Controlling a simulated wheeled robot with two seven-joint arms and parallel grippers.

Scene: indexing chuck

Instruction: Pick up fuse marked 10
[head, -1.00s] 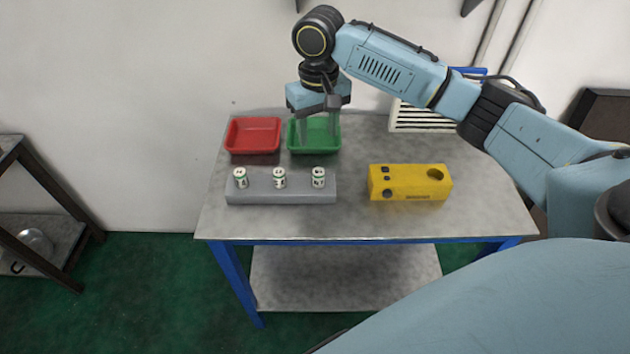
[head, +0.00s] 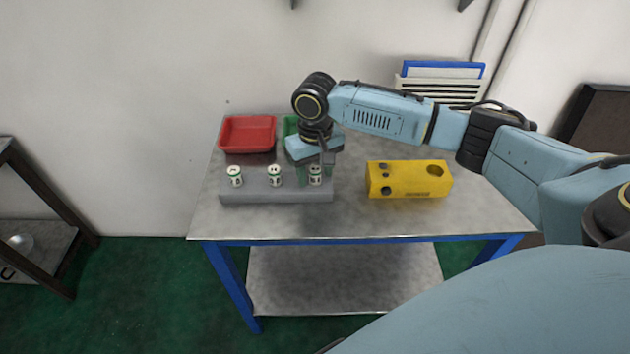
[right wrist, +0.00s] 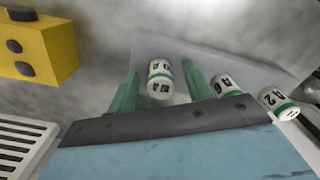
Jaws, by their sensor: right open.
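Three white fuses with green bands stand in a row in a grey block (head: 258,193): a left fuse (head: 235,176), a middle fuse (head: 275,176) and a right fuse (head: 316,177). My right gripper (head: 314,180) is open around the right fuse, pointing down. In the right wrist view, its green fingers (right wrist: 160,75) stand either side of this fuse (right wrist: 159,80), with visible gaps. Its marking is upside down and blurred, seemingly 10 A. The other fuses (right wrist: 227,86) and (right wrist: 277,102) lie outside the fingers. My left gripper is out of view.
A red tray (head: 247,148) and a green tray (head: 290,124), partly hidden by my gripper, are behind the block. A yellow box (head: 410,180) with a round hole stands to the right. The table front (head: 330,222) is clear.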

